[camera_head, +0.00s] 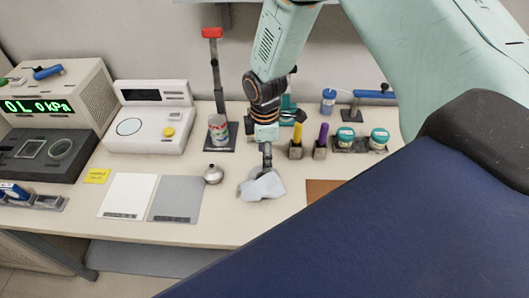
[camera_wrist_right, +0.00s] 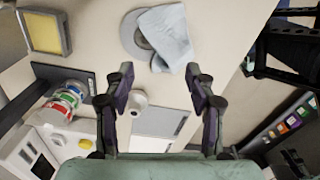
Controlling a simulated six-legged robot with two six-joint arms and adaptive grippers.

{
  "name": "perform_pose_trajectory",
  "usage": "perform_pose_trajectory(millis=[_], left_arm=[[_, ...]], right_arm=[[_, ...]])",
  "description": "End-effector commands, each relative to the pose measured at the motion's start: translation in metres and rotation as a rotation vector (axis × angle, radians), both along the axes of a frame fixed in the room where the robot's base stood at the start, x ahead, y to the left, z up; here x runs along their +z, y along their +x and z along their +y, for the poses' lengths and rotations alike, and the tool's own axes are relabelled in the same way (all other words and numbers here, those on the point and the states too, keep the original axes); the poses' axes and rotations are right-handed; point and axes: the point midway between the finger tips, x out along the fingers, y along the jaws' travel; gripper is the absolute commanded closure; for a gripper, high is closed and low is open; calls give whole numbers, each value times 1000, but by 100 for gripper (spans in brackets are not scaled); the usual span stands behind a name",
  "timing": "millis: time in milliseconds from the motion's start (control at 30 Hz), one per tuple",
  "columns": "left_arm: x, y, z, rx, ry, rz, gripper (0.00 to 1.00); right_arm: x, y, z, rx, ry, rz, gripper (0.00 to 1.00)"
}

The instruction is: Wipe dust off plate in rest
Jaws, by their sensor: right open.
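A pale blue-grey cloth (camera_head: 263,187) lies crumpled on the bench in the head view. It also shows in the right wrist view (camera_wrist_right: 170,38), where it partly covers a grey round plate (camera_wrist_right: 130,38). My right gripper (camera_head: 267,162) points down over the cloth in the head view. In the right wrist view its two fingers (camera_wrist_right: 160,78) are spread apart with nothing between them, and the cloth lies beyond the tips. The head view does not show clearly whether they touch. My left gripper is in neither view.

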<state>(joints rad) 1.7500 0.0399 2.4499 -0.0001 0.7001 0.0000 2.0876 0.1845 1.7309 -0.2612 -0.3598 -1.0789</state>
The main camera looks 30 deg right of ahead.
Motion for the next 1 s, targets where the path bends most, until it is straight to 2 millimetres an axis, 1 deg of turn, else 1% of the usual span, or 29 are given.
perform_pose_trajectory(millis=[33,200,567,1000], left_arm=[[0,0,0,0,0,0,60],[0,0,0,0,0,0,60],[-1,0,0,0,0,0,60],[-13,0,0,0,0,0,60]], right_arm=[[0,0,0,1,0,0,37],[0,0,0,1,0,0,25],[-2,0,0,0,0,0,25],[-20,-1,0,1,-1,1,25]])
